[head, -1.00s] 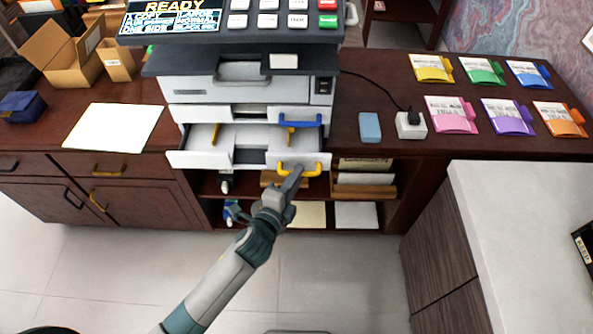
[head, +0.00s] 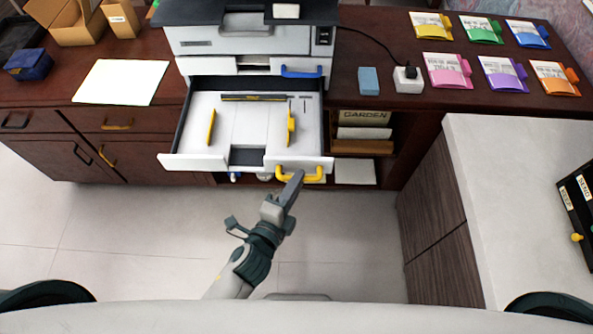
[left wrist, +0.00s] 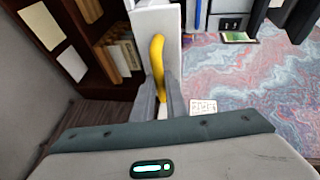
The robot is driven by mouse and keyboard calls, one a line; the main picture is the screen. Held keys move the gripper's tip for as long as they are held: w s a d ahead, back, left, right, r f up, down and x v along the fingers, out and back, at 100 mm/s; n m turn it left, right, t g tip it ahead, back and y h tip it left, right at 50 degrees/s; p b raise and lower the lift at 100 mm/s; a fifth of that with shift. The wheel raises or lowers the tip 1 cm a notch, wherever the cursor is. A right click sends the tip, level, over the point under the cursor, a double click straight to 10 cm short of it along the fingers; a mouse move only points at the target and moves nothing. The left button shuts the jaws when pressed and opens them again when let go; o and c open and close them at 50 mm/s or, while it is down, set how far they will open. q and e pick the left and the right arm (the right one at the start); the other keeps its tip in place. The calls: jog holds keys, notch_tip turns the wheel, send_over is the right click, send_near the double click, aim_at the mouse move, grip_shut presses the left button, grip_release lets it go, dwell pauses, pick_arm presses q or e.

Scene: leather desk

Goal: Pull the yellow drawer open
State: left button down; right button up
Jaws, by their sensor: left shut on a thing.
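The drawer with the yellow handle (head: 200,161) is pulled far out of the white printer (head: 240,42) in the head view. Its inside shows a white floor with two yellow paper guides. My left gripper (head: 294,180) is at the right of the drawer front, shut on the yellow handle (head: 316,174). In the left wrist view the yellow handle (left wrist: 157,60) stands between the two fingers. My right gripper is not in view.
A drawer with a blue handle (head: 300,72) sits shut above. A white counter (head: 530,190) stands at the right. Colored packets, a blue block (head: 369,81) and a white charger (head: 407,80) lie on the brown desk. The floor in front is clear.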

pick_arm(q)
jog(key=shift+s, duration=0.1)
jog(key=c, duration=1.8)
grip_release()
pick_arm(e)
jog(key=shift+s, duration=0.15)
pick_arm(q)
jog(key=shift+o, duration=0.2)
